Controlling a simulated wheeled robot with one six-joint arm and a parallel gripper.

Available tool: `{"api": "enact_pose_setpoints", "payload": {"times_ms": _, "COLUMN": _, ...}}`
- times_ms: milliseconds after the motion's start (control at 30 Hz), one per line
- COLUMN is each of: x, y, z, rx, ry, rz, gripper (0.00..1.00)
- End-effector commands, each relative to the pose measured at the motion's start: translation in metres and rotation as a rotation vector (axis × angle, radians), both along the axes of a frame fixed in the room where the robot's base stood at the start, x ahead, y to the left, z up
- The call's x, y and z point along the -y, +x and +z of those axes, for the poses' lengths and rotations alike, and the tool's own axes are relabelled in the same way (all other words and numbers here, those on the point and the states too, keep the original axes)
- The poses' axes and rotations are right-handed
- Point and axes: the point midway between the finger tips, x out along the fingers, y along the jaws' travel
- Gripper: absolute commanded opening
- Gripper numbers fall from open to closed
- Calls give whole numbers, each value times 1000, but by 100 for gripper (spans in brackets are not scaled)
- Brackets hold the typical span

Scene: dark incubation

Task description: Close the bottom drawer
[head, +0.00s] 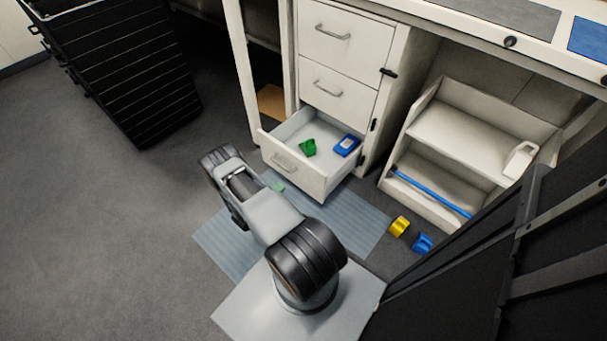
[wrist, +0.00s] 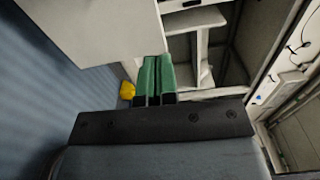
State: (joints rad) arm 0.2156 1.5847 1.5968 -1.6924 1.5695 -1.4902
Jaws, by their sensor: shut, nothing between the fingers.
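The bottom drawer (head: 299,172) of the white cabinet is pulled open in the head view. A green object (head: 307,147) and a blue object (head: 346,145) lie inside it. Its front has a metal handle (head: 284,163). My gripper (head: 278,187) is low in front of the drawer, mostly hidden behind my arm; only a bit of green fingertip shows. In the wrist view, the green fingers of my gripper (wrist: 157,75) are together and empty. A pale panel (wrist: 95,35), seemingly the drawer, is close beside them. I cannot tell whether they touch.
The two upper drawers (head: 334,63) are shut. A ribbed blue-grey mat (head: 345,220) lies below. A yellow piece (head: 399,226) and a blue piece (head: 422,243) lie on the floor to the right, by a white open shelf (head: 420,205). A black slatted unit (head: 125,75) stands left.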

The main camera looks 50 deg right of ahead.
Motion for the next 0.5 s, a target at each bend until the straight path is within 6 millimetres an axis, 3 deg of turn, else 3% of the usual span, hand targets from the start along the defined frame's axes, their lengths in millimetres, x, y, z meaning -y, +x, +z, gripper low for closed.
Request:
{"api": "enact_pose_setpoints", "payload": {"times_ms": 167, "x": 11, "y": -5, "z": -15, "rx": -41, "ry": -4, "rz": 20, "gripper": 0}}
{"api": "enact_pose_setpoints", "payload": {"times_ms": 500, "x": 73, "y": -10, "z": -15, "rx": -40, "ry": -4, "rz": 18, "gripper": 0}}
